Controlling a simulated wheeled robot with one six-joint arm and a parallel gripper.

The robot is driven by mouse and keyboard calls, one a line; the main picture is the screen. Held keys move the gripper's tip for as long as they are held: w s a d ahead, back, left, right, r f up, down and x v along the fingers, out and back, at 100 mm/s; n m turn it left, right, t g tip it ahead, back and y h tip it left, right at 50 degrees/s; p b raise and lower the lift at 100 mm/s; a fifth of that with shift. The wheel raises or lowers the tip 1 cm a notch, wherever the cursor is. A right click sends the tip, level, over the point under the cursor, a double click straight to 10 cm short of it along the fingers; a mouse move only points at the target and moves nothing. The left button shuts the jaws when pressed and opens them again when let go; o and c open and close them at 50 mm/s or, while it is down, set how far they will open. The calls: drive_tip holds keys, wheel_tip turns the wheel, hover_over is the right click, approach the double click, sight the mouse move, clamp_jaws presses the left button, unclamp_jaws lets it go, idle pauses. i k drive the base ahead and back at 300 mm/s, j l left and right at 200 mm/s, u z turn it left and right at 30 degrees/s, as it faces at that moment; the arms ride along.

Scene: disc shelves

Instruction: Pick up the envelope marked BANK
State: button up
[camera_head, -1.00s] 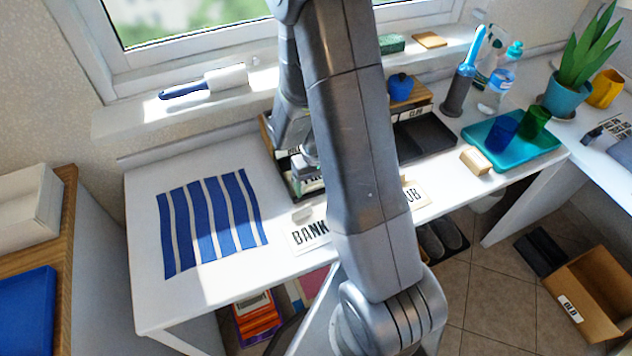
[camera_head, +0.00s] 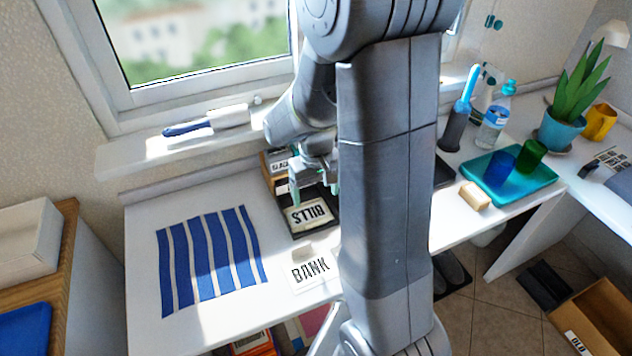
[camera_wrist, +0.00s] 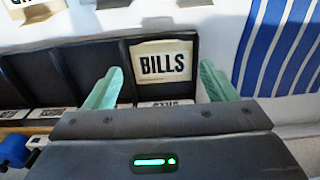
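The white envelope marked BANK (camera_head: 311,273) lies flat near the table's front edge, with a small pale block (camera_head: 303,251) at its back edge. Part of its right side is close to my arm. An envelope marked BILLS (camera_head: 309,215) lies in a compartment of the black tray (camera_head: 278,207), behind the BANK envelope. My gripper (camera_head: 315,188) is over the tray, open and empty. In the wrist view, the BILLS envelope (camera_wrist: 164,62) shows between the open fingers of my gripper (camera_wrist: 161,78). I cannot read BANK in the wrist view.
A blue-striped cloth (camera_head: 212,258) covers the table's left part. My arm hides the middle. A teal tray (camera_head: 527,187) with cups and a tan block (camera_head: 474,196) stand to the right. A brush (camera_head: 205,123) lies on the sill.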

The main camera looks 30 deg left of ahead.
sight(307, 267)
drive_tip(key=u, duration=1.5)
